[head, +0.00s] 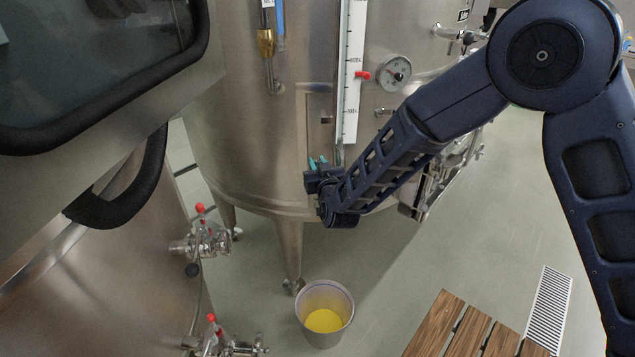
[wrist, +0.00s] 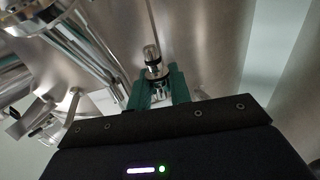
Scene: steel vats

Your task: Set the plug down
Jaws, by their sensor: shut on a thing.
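My gripper (head: 318,163) has teal fingertips and is in front of the lower wall of the large steel vat (head: 265,150), just left of the foot of its level scale. In the wrist view my gripper (wrist: 156,92) is shut on a small shiny metal piece, the plug (wrist: 154,70), which sits between the two fingers. A thin vertical tube or rod shows behind and above the plug; I cannot tell whether the two touch. In the head view the plug is too small to make out.
A bucket with yellow liquid (head: 322,296) stands on the floor below, near a vat leg. A slatted wooden bench (head: 448,325) and a floor grate (head: 549,308) are at lower right. Red-handled valves (head: 203,239) stick out at left. A dial gauge (head: 395,72) is on the vat.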

